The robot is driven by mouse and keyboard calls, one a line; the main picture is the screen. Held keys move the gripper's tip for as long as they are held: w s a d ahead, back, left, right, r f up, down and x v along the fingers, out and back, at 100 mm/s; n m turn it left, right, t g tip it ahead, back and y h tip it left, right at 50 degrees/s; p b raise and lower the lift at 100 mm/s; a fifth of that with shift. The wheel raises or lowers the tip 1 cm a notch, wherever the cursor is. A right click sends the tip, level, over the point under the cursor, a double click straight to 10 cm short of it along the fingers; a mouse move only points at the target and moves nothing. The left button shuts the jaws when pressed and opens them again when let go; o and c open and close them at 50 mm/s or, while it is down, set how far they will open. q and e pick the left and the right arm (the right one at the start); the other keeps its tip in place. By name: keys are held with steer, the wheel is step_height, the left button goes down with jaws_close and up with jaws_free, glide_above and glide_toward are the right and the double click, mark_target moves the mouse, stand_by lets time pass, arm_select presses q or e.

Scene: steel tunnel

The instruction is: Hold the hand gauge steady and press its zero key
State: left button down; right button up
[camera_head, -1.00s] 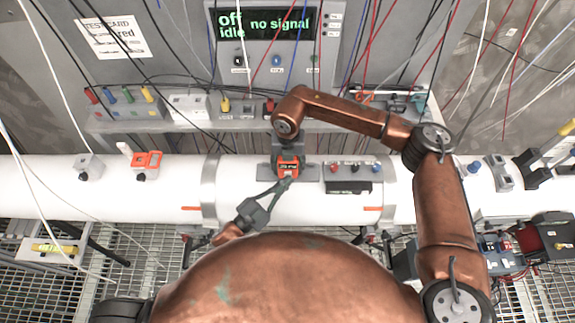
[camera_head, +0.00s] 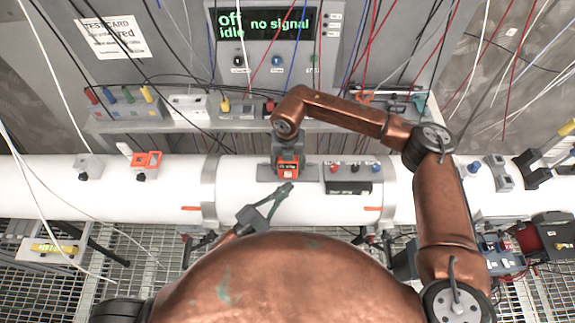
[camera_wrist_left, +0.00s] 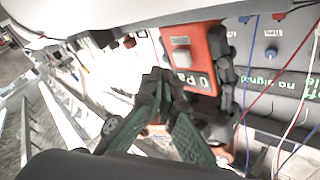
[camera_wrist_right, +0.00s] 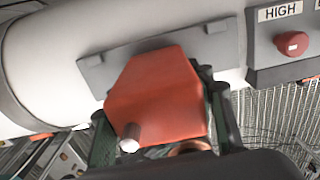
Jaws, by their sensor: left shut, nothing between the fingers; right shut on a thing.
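The hand gauge (camera_head: 288,170) is an orange-red box with a small display, in front of the grey plate on the white pipe. My right gripper (camera_head: 287,152) comes from above and is shut on it. In the right wrist view the gauge (camera_wrist_right: 160,90) sits between the fingers, with a metal stub on its side. In the left wrist view the gauge (camera_wrist_left: 205,45) shows a pale square key (camera_wrist_left: 181,52) and a display reading 0 Pa (camera_wrist_left: 190,78). My left gripper (camera_head: 288,186) is shut and empty, its tips just below the gauge in the head view.
The white pipe (camera_head: 110,190) runs across the view. A grey box with coloured buttons (camera_head: 349,178) stands right of the gauge. An orange-framed item (camera_head: 147,160) is on the pipe at left. The panel screen (camera_head: 265,24) reads off, idle, no signal. Cables hang around.

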arm_select(q)
steer(key=shift+s, duration=2.45)
arm_select(e)
steer(key=o, duration=1.3)
steer(key=shift+o, duration=0.2)
